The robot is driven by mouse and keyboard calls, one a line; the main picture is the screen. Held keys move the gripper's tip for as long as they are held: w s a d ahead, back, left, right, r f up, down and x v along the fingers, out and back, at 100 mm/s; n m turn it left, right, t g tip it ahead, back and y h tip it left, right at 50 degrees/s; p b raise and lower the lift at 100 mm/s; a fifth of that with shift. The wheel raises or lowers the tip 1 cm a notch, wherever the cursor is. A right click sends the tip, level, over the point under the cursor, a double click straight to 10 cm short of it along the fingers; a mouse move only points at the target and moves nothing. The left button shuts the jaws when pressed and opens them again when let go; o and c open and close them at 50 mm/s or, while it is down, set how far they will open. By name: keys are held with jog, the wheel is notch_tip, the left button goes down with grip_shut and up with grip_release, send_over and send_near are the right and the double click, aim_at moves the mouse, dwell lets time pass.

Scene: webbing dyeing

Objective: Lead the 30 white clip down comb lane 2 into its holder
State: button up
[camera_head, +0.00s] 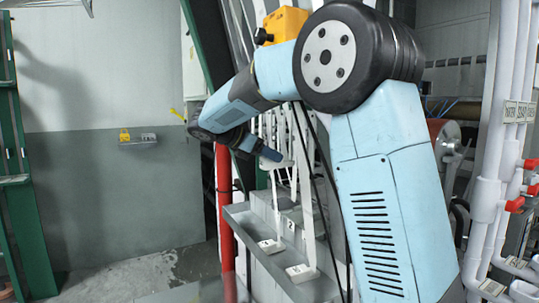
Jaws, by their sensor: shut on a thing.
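Below stands a grey stepped rack with a trough (255,238). White blocks with dark marks sit on it, one at the left (270,246) and one at the front (300,272).
A red upright pipe (225,200) stands close left of the rack. White pipes (489,190) with red valve handles (514,204) stand at the right. A small wall shelf (138,142) holds a yellow item. The floor at the left (140,278) is clear.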

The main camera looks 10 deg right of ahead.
jog(key=shift+w+d+r, duration=0.3)
jog(key=shift+d+r, duration=0.2)
jog(key=shift+d, duration=0.5)
jog(key=shift+w+d+r, duration=0.25)
jog(key=shift+d+r, duration=0.25)
jog(key=shift+d, duration=0.5)
jog(key=shift+w+d+r, duration=0.3)
jog(key=shift+d+r, duration=0.2)
jog(key=shift+d, duration=0.5)
jog(key=shift+w+d+f, duration=0.2)
jog(key=shift+d+f, duration=0.25)
jog(key=shift+f, duration=3.05)
jog(key=shift+w+d+f, duration=0.25)
jog(key=shift+d+f, duration=0.2)
jog(key=shift+f, duration=3)
jog(key=shift+w+d+f, duration=0.2)
jog(key=shift+d+f, duration=0.25)
jog(key=shift+f, duration=3.05)
jog(key=o, duration=1.2)
jog(key=shift+c, duration=0.2)
